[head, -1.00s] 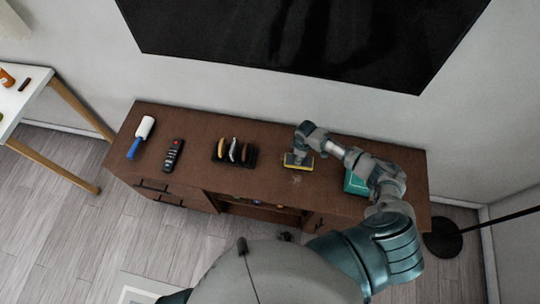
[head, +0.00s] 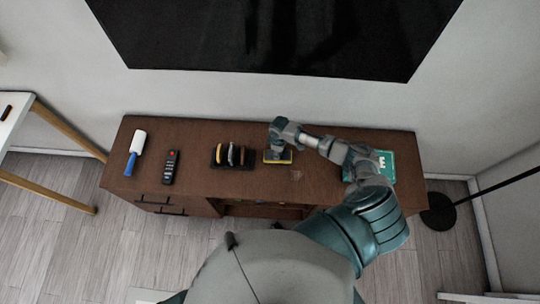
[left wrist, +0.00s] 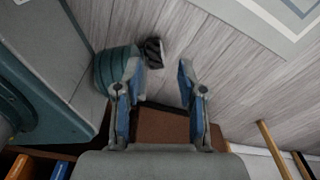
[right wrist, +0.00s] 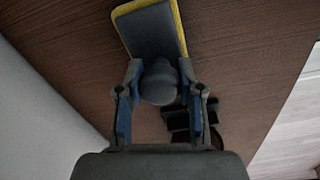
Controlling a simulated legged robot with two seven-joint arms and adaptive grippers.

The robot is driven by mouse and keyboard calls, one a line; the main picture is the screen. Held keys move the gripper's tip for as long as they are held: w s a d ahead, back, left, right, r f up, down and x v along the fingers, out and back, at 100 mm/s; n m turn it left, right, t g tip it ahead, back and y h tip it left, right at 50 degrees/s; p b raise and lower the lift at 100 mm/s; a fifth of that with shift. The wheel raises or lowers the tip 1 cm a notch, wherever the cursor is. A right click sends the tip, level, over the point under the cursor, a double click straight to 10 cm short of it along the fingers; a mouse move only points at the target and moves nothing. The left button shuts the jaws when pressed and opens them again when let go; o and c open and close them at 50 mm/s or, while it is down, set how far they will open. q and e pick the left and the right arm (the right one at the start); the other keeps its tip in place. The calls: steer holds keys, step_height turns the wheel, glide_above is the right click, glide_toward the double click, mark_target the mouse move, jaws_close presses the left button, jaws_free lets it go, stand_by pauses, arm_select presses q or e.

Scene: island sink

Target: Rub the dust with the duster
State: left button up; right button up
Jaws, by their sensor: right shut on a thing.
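The duster (head: 278,157) is a flat grey block with a yellow edge and a round knob. It sits on or just above the brown cabinet top; the head view does not settle which. My right gripper (head: 280,140) is shut on its knob, and the duster also shows in the right wrist view (right wrist: 152,32). A faint pale dust patch (head: 297,174) lies on the cabinet top, just to the right of and nearer than the duster. My left gripper (left wrist: 158,80) shows only in the left wrist view, open and empty above the floor.
On the brown cabinet (head: 200,187) stand a black rack (head: 233,158) close left of the duster, a remote (head: 171,166), a white-and-blue roller (head: 136,152) and a green box (head: 382,165) beside my right arm. A dark screen (head: 270,35) hangs behind.

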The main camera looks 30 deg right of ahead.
steer(key=shift+w+a+r, duration=0.1)
steer(key=shift+w+r, duration=0.05)
steer(key=shift+w, duration=0.05)
step_height(320, 180, up, 3)
steer(key=p, duration=0.3)
step_height(320, 180, up, 5)
steer(key=p, duration=0.5)
steer(key=shift+a, duration=0.1)
steer(key=shift+f, duration=0.2)
